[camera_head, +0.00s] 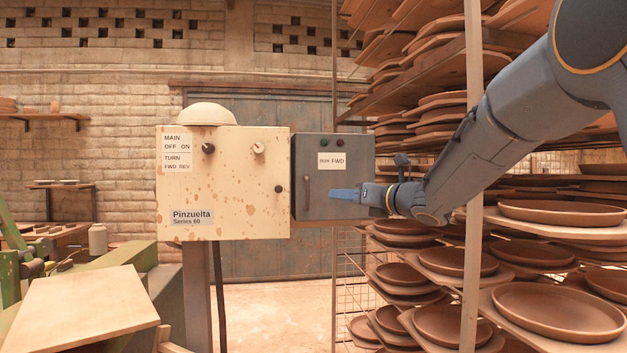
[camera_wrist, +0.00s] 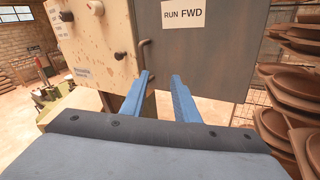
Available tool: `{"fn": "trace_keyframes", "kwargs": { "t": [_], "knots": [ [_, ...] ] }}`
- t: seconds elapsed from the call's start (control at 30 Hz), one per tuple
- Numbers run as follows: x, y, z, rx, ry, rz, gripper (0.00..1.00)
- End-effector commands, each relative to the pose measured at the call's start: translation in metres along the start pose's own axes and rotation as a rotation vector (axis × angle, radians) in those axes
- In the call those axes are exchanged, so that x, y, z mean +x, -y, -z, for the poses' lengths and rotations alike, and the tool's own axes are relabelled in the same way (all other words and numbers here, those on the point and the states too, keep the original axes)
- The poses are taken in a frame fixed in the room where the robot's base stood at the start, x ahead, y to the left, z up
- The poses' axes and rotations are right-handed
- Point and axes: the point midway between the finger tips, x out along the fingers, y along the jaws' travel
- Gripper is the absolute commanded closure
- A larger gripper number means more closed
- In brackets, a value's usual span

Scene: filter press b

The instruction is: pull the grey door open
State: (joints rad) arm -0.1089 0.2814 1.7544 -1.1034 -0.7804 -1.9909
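The grey door (camera_head: 347,180) is the front of a grey box on the right side of a cream control box. It carries a "RUN FWD" label and looks closed. Its thin upright handle (camera_head: 306,190) is near its left edge. In the wrist view the grey door (camera_wrist: 225,55) fills the upper right, and the handle (camera_wrist: 145,52) shows just beyond the left fingertip. My gripper (camera_head: 333,193) is in front of the door, to the right of the handle. In the wrist view my gripper (camera_wrist: 162,75) has its blue fingers apart with nothing between them.
The cream box (camera_head: 235,195) has knobs and a "Pinzuelta" plate, and stands on a post. Racks of brown clay plates (camera_head: 555,310) stand close on the right, behind and below my arm. A wooden board (camera_head: 80,305) is at the lower left. Floor (camera_head: 275,310) shows below the boxes.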

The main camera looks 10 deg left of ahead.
Motion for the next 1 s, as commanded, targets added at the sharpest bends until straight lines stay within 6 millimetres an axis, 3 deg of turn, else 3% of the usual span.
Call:
{"fn": "trace_keyframes", "kwargs": {
  "t": [0.1,0.2,0.7,1.0],
  "knots": [
    [0.007,-0.024,-0.016,-0.167,0.015,-0.094,0.72],
    [0.011,-0.032,-0.019,-0.224,0.021,-0.125,0.72],
    [0.074,-0.041,-0.02,-0.229,0.021,-0.128,0.72],
    [0.087,-0.042,-0.02,-0.229,0.022,-0.125,0.72]
  ]
}}
